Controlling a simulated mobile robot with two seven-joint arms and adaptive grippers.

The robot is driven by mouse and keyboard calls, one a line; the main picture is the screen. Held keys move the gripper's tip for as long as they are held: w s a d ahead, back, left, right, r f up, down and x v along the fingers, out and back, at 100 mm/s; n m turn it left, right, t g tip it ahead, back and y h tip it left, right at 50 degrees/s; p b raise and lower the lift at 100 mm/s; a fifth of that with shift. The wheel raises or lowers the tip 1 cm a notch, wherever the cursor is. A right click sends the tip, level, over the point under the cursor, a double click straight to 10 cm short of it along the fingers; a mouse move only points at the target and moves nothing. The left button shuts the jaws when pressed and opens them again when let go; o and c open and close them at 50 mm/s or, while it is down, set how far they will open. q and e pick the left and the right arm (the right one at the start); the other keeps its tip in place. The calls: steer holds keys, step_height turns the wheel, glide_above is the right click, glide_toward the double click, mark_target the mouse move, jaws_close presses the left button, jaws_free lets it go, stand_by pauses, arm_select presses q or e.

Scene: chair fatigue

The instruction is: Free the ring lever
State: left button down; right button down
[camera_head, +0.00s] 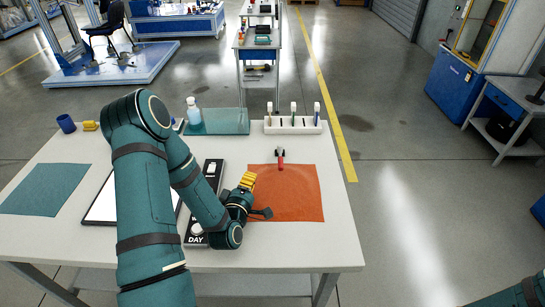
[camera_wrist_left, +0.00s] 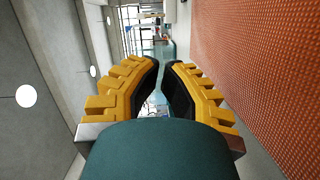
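The orange mat (camera_wrist_left: 262,70) fills that view's right side. My right gripper is out of view.
A black board marked DAY (camera_head: 213,170), with white discs, lies partly behind my left arm. A teal mat (camera_head: 45,188) lies left. The table's right side (camera_head: 340,230) is clear.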

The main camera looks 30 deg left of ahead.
mark_target(280, 158)
arm_select(q)
steer(key=shift+s+r, duration=0.1)
steer(key=x, duration=0.9)
steer(key=shift+d, duration=0.1)
steer(key=w+d, duration=0.2)
steer(key=shift+w+f, duration=0.3)
steer(key=shift+f, duration=0.05)
steer(key=shift+w+d+f, duration=0.1)
steer(key=shift+w+d, duration=0.15)
steer(key=shift+d, duration=0.25)
steer(key=shift+d+b, duration=0.15)
steer(key=shift+b, duration=0.15)
steer(key=shift+w+d+n+y, duration=0.1)
steer(key=shift+d+n+y, duration=0.1)
steer(key=shift+n+y, duration=0.3)
steer(key=shift+d+g+b, duration=0.15)
steer(key=shift+g+b, duration=0.15)
steer(key=shift+b, duration=0.05)
